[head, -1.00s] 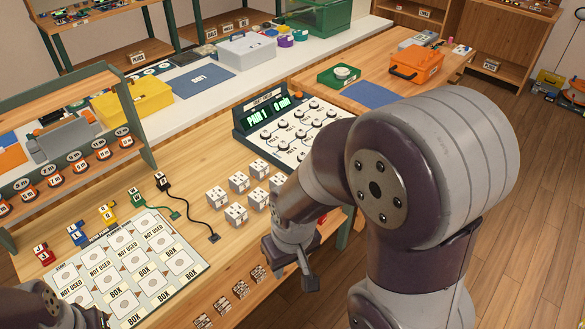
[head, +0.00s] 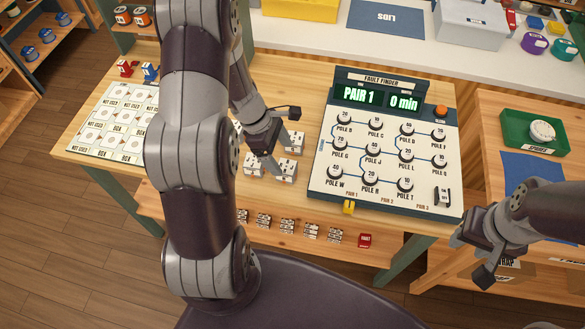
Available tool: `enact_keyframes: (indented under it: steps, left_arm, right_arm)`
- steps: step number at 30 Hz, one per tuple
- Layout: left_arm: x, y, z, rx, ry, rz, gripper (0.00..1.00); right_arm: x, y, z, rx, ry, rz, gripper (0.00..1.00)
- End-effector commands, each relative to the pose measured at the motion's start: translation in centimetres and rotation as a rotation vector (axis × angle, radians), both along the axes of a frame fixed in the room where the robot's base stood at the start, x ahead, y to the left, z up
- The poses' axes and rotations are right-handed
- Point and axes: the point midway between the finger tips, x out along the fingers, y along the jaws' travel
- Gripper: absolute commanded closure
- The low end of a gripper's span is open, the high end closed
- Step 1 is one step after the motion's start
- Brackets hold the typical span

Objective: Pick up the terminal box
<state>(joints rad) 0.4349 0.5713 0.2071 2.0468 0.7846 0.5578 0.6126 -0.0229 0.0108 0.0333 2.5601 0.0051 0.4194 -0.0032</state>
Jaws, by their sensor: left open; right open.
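The terminal boxes are small white cubes with dark dots, clustered on the wooden bench left of the fault finder. One terminal box (head: 294,144) is at the right of the cluster. Another terminal box (head: 287,172) is in front of it, and a third (head: 252,168) is to its left. Others are partly hidden behind my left arm. My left gripper (head: 281,141) is open above the cluster, one finger reaching down near the front boxes; I cannot tell whether it touches them. My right gripper (head: 470,258) is open and empty at the bench's right front corner.
The fault finder (head: 385,200) has a lit display and several dials. The layout card (head: 113,120) lies at the left. Small parts (head: 288,226) and a red item (head: 365,240) sit on the lower shelf. A green tray (head: 535,131) is on the right table.

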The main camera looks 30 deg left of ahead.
Motion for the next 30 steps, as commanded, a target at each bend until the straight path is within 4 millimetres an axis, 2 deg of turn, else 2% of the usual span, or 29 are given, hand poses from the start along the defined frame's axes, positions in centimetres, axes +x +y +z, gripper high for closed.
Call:
enact_keyframes:
  steps: [11,19,20,24,25,30]
  left_arm:
    - [0.3,-1.7,-5.7,0.002,0.000,-0.005,0.17]
    - [0.3,-1.9,-6.1,0.003,-0.001,-0.006,0.17]
    - [0.3,-1.9,-6.1,0.003,-0.001,-0.006,0.24]
    - [0.3,-1.9,-6.1,0.003,-0.001,-0.006,0.69]
    - [0.3,-1.9,-6.1,0.003,-0.001,-0.006,0.74]
    - [0.4,-1.9,-6.1,0.003,-0.001,-0.006,0.74]
  right_arm:
    - [0.0,0.0,-0.9,0.000,0.000,0.000,0.57]
    - [0.0,0.0,-0.9,0.000,0.000,0.000,0.57]
    - [0.0,0.0,-0.9,0.000,0.000,0.000,0.57]
    - [0.0,0.0,-0.9,0.000,0.000,0.000,0.57]
    - [0.0,0.0,-0.9,0.000,0.000,0.000,0.57]
    - [0.0,0.0,-0.9,0.000,0.000,0.000,0.57]
